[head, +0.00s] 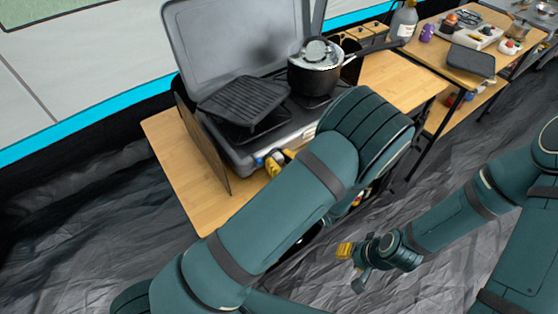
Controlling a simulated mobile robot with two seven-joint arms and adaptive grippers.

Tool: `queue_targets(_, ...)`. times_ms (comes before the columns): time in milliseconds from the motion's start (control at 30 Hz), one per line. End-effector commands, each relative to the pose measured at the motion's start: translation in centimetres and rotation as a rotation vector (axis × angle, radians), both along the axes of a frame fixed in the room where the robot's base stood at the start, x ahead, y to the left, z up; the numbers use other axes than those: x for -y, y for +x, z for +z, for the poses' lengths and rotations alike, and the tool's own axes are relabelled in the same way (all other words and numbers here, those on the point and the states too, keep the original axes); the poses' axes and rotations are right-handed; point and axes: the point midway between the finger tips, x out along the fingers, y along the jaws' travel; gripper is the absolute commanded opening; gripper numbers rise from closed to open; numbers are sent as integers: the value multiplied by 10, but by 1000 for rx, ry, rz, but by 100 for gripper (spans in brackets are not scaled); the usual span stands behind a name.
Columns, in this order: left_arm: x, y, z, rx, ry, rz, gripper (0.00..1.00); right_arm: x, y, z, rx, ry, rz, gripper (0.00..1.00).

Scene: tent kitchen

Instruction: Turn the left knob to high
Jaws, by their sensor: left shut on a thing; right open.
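A grey camping stove (237,150) with its lid raised stands on a wooden table. At the left of its front panel is the left knob (259,161), small and pale with blue beside it. My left gripper (275,160) has its yellow fingertips at this knob and is shut on it. My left forearm hides most of this gripper and much of the stove's front. The knob's exact setting is too small to read. My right gripper (348,262) is open and empty, low over the floor, apart from the stove.
A black grill pan (245,100) sits on the left burner. A dark pot with a glass lid (317,75) stands on the right, its handle pointing right. A bottle (404,22) and a second table (433,57) with food items are further right. The wooden table's front-left corner (205,205) is clear.

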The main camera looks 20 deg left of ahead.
Motion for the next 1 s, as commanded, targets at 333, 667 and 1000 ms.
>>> queue_targets(333,0,1,0,187,-144,0,0,-1,-3,-12,-7,2,6,36)
queue_targets(667,-1,1,1,269,-206,0,0,0,-2,-16,-4,1,5,36)
queue_targets(1000,-1,1,2,279,-212,0,0,0,-2,-16,-3,1,5,36)
